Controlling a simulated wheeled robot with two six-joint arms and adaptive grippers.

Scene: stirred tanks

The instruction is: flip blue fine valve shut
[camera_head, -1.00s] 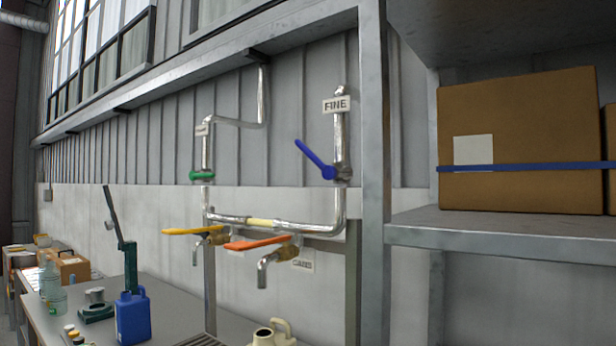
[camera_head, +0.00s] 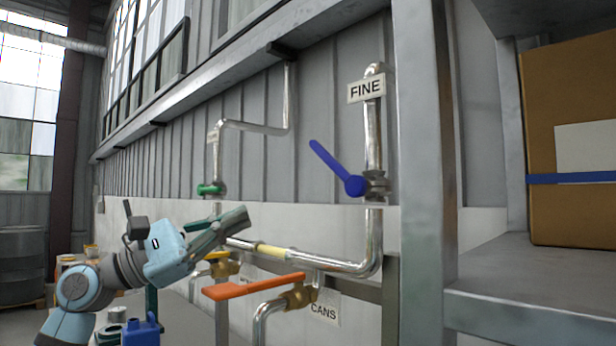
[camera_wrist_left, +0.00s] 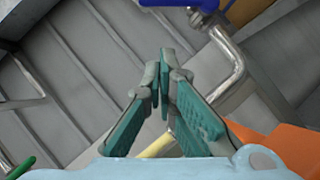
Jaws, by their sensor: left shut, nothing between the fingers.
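The blue valve handle (camera_head: 337,167) sits on the vertical pipe below the FINE sign (camera_head: 366,89). Its lever slants up and to the left from the pivot. My left gripper (camera_head: 243,215) is shut and empty, below and to the left of the lever, apart from it. In the left wrist view the shut fingers (camera_wrist_left: 163,62) point up the picture, and part of the blue valve (camera_wrist_left: 190,4) shows at the top edge. My right gripper is not in view.
A green valve (camera_head: 210,189) is on the left pipe. An orange lever (camera_head: 252,287) is below, near the CANS sign (camera_head: 324,312). A grey shelf post (camera_head: 425,170) stands right of the blue valve, with a cardboard box (camera_head: 550,90) on the shelf. A blue jug (camera_head: 141,332) is low on the left.

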